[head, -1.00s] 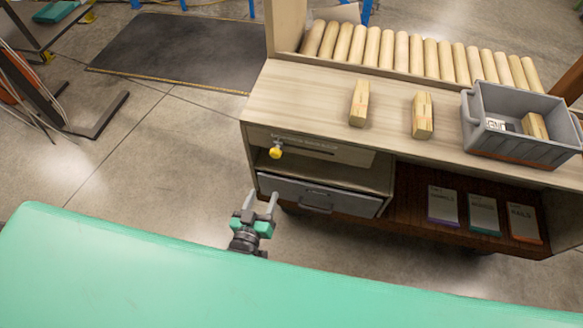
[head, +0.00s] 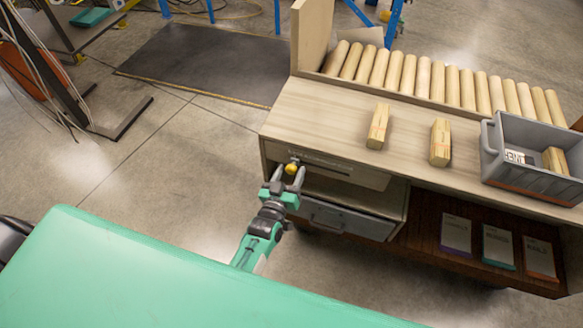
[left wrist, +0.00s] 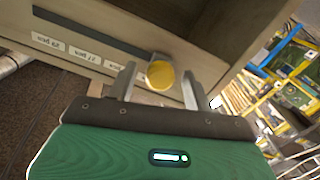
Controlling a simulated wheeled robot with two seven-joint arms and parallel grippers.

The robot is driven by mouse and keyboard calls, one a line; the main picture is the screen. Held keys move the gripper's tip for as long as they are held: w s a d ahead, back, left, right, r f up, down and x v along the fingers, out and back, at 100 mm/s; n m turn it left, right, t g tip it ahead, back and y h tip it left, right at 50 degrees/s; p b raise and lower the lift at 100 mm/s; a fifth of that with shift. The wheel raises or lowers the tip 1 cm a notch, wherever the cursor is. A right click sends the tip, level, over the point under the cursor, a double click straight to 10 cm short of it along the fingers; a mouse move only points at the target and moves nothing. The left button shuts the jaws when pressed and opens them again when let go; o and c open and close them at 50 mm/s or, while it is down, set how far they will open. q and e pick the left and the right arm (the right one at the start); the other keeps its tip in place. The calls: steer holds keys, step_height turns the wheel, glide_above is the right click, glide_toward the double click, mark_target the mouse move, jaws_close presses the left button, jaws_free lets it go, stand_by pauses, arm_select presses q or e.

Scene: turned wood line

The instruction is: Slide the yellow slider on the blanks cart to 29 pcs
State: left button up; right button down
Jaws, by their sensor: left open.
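The yellow slider (head: 292,168) is a round knob at the left end of a slot in the front panel of the blanks cart (head: 330,120). It also shows in the left wrist view (left wrist: 160,74), beside the fingers' tips. My left gripper (head: 285,178) is open, with its two fingers on either side of the knob. In the left wrist view the gripper (left wrist: 160,88) shows a gap between each finger and the knob. Labels (left wrist: 48,41) with pcs numbers run along the panel; one reads 29 pcs, another 27 pcs. My right gripper is not seen.
A grey drawer (head: 345,217) sits below the slider panel. Two wooden blocks (head: 378,127) and a grey bin (head: 535,155) stand on the cart top, with a row of wooden rods (head: 430,75) behind. Boxes (head: 497,246) lie on the lower shelf. Floor (head: 150,180) to the left is clear.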

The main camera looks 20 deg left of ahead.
arm_select(q)
steer(key=shift+w, duration=0.9)
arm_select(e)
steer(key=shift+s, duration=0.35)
arm_select(q)
jaws_close()
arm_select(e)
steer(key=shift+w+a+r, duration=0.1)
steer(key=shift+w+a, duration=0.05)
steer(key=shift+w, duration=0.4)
